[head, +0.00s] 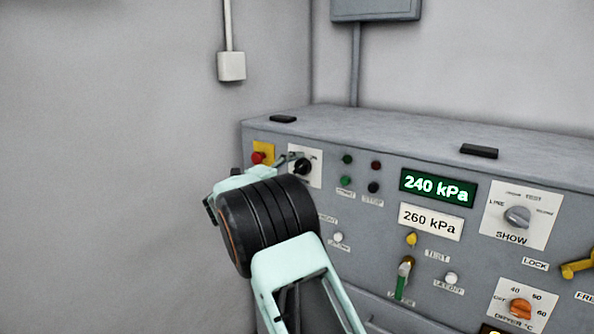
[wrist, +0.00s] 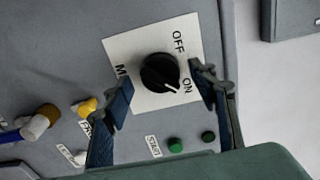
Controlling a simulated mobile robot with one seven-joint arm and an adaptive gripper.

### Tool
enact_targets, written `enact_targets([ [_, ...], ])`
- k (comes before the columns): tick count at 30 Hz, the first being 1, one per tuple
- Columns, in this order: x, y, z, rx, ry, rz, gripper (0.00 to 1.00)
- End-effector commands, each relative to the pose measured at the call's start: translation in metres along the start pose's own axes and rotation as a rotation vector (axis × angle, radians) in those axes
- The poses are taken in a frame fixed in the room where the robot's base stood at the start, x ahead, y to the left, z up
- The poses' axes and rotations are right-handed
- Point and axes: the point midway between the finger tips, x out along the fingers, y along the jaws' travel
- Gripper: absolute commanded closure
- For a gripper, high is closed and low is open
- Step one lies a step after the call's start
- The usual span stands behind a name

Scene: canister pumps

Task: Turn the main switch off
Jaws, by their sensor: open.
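The main switch is a black round knob (wrist: 160,72) on a white plate (wrist: 134,47) marked OFF and ON. Its white pointer mark is toward ON. My gripper (wrist: 165,84) is open, with one finger on each side of the knob; whether either finger touches it I cannot tell. In the head view the black knob (head: 301,167) shows at the panel's left, just beyond my gripper (head: 287,159), whose fingers are partly hidden by my wrist.
A red button (head: 258,157) on a yellow plate is close left of the switch. Green (head: 345,181) and dark (head: 374,187) buttons are to its right. A yellow knob (wrist: 87,107) is near my left finger in the wrist view. A green display (head: 438,188) reads 240 kPa.

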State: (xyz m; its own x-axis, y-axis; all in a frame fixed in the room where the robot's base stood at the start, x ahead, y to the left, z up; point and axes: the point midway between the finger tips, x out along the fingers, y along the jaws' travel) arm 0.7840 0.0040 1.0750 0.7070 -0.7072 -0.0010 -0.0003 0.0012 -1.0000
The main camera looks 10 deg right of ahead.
Motion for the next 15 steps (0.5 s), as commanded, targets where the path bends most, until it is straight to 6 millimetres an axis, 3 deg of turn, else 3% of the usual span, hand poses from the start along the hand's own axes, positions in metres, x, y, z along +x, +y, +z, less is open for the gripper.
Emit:
enact_targets([
  [11, 0.0074, -0.0002, -0.0002, -0.001, 0.0, -0.001, 0.47],
  [15, 0.0073, -0.0003, -0.0002, -0.001, 0.0, -0.001, 0.61],
])
